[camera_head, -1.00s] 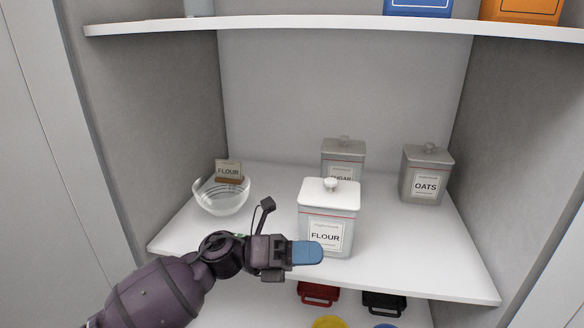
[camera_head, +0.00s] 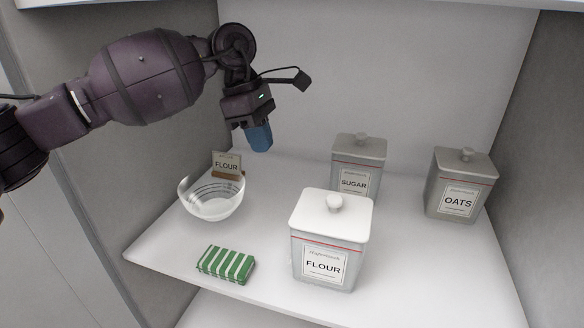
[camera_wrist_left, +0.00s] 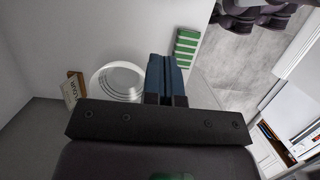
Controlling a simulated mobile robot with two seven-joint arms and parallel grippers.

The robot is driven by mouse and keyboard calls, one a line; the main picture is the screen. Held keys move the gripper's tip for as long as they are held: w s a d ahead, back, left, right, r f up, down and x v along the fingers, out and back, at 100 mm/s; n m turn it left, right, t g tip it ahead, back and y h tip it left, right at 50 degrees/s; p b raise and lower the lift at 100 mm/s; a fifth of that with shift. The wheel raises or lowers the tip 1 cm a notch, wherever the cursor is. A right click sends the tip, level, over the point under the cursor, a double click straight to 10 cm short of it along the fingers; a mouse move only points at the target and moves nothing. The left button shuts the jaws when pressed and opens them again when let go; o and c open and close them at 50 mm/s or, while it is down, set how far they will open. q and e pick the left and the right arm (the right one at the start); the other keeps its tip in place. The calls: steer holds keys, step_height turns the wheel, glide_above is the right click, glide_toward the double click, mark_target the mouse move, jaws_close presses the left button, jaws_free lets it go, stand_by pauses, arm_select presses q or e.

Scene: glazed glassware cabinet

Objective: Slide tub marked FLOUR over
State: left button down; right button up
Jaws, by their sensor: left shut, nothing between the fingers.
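The tub marked FLOUR (camera_head: 325,262), light grey with a white lid and a red line, stands upright near the shelf's front edge. A small card marked FLOUR (camera_head: 227,165) stands at the back left, behind a clear glass bowl (camera_head: 211,198). My left gripper (camera_head: 261,142) is shut and empty, raised above the shelf, behind and to the left of the tub and apart from it. In the left wrist view its blue fingers (camera_wrist_left: 166,80) are together. The bowl (camera_wrist_left: 118,82) and the card (camera_wrist_left: 74,90) also show there. My right gripper is not in view.
A green-and-white striped block (camera_head: 226,264) lies left of the tub at the front. A tub marked SUGAR (camera_head: 357,170) stands behind it, and a tub marked OATS (camera_head: 460,186) at the back right. The cabinet walls close both sides. Bare shelf (camera_head: 420,262) lies right of the FLOUR tub.

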arm_select(q)
steer(key=s+d+f, duration=0.1)
steer(key=d+f, duration=0.4)
steer(key=f, duration=0.3)
steer(key=shift+s+d+f, duration=0.25)
steer(key=shift+d+f, duration=0.05)
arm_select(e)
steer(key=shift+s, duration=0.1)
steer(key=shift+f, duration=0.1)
